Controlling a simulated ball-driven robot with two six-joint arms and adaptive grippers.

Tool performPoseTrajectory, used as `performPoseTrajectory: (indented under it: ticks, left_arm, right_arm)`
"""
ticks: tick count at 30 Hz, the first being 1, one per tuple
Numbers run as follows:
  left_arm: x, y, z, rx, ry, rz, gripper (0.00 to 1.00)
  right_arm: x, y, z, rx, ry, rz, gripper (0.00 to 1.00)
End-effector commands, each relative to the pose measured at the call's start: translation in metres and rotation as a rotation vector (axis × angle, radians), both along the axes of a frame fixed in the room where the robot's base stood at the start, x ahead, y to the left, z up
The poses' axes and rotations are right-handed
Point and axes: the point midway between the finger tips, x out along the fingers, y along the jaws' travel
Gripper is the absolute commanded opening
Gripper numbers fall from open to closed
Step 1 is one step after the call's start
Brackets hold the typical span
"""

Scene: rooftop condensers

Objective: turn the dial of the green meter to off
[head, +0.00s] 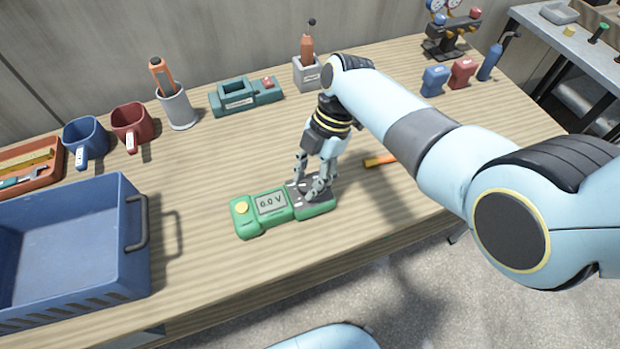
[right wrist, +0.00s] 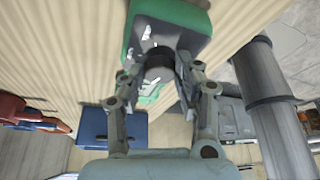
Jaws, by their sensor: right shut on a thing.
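The green meter (head: 272,204) lies flat on the wooden table near its front edge, with a yellow button at its left end. Its display reads 6.0 V. My right gripper (head: 309,194) reaches down onto the meter's right end and is shut on the dial there. In the right wrist view the gripper (right wrist: 160,75) has its fingers on both sides of the dark dial (right wrist: 158,66), above the green meter (right wrist: 190,22). The fingers hide most of the dial in the head view, so I cannot read its setting. My left gripper is not in view.
A blue crate (head: 130,275) stands to the left of the meter. An orange-handled tool (head: 379,161) lies just right of my gripper. Mugs (head: 132,127), a pen holder (head: 177,107) and a teal device (head: 246,97) stand behind. Bare table lies between them and the meter.

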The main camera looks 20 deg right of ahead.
Motion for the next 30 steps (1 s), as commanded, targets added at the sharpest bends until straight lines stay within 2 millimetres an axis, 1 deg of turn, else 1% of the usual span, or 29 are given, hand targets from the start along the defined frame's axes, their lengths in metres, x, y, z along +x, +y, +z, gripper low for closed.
performPoseTrajectory:
  ticks: [12,18,24,30]
  left_arm:
    - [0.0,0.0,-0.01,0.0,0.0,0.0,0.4]
    - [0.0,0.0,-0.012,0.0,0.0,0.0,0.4]
    - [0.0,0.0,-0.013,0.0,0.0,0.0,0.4]
    - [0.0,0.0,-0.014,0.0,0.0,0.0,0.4]
  right_arm:
    - [0.003,0.002,-0.001,0.0,0.0,0.393,0.0]
    - [0.003,0.003,0.0,0.0,0.001,0.559,0.0]
    - [0.004,0.004,0.0,-0.001,0.0,0.685,0.0]
    - [0.004,0.004,-0.001,-0.001,0.0,0.763,0.0]
